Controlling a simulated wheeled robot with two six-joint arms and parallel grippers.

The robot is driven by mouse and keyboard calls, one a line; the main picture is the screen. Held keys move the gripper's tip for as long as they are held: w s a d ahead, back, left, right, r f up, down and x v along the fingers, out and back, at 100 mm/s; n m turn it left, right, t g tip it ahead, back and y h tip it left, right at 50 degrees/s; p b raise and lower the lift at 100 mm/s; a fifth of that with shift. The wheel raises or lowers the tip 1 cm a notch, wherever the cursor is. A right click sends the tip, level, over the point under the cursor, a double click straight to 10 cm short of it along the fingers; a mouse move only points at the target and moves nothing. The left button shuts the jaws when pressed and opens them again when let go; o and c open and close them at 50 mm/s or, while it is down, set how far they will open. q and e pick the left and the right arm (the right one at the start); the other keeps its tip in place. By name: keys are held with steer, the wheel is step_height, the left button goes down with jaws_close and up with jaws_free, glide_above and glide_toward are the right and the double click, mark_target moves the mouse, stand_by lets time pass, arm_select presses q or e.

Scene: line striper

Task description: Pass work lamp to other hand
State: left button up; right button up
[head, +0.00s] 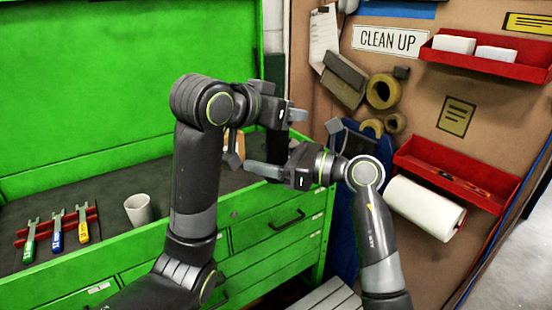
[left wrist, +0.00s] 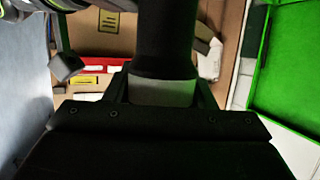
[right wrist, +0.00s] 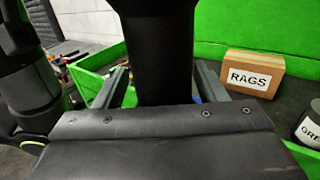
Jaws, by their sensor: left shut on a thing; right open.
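The work lamp shows as a dark upright cylinder (head: 277,143), partly hidden by my arms in the head view. My left gripper (head: 290,113) is shut on it; in the left wrist view the lamp (left wrist: 166,40) stands between the fingers, black above with a grey band low down. My right gripper (head: 262,172) is open, lower than the left one and pointing left. In the right wrist view the lamp's black body (right wrist: 165,50) stands between its spread fingers. I cannot tell whether either of those fingers touches it.
A green tool chest (head: 270,222) lies below and behind my arms. A cup (head: 139,209) and several coloured-handle tools (head: 57,236) are on its top at left. The pegboard (head: 425,110) at right holds red trays and a paper roll (head: 424,208). A RAGS box (right wrist: 252,73) shows in the right wrist view.

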steer(key=c, duration=1.1)
arm_select(q)
steer(key=o, duration=1.6)
arm_select(e)
steer(key=shift+c, duration=1.4)
